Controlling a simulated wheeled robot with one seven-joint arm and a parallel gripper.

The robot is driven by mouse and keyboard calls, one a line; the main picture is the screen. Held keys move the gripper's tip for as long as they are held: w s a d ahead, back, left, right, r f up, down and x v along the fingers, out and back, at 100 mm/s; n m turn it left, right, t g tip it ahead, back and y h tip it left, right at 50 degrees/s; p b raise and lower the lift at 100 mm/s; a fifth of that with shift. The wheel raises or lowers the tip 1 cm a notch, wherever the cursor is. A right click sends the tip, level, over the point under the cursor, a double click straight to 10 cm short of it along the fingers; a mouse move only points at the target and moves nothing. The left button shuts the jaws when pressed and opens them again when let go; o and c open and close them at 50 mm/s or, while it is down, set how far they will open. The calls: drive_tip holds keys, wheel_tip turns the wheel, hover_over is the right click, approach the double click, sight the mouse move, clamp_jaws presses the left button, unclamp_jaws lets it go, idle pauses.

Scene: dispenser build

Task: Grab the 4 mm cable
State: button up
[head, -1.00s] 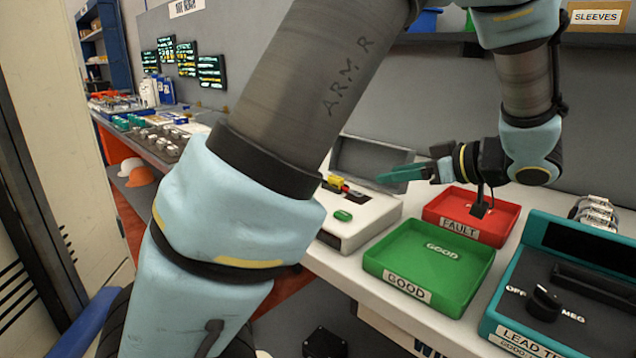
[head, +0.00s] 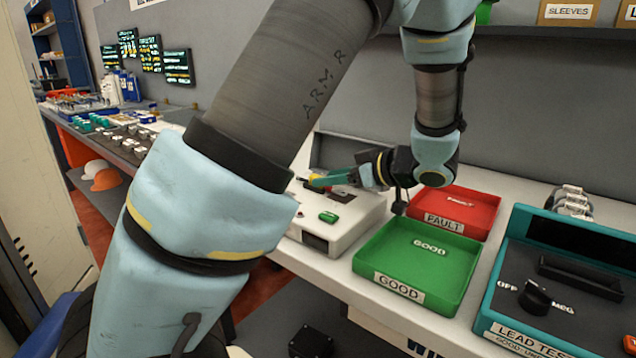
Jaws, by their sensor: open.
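My gripper (head: 328,180), with teal-green fingers, points left over the top of a white box-shaped dispenser (head: 352,215) with a green button (head: 328,217). Its fingertips are at the small yellow and red part (head: 312,181) on top of that box. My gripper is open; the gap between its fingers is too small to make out. The fingers partly cover the yellow and red part, and whether they touch it I cannot tell. No cable marked 4 mm can be made out; it may be that small part.
A green GOOD tray (head: 450,268) and a red FAULT tray (head: 487,212) stand right of the dispenser, both without visible contents. A teal lead tester (head: 500,325) is at the far right. A grey wall rises behind. My upper arm hides much of the middle left.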

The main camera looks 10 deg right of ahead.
drive_tip(key=shift+x, duration=0.9)
clamp_jaws()
idle(0.8)
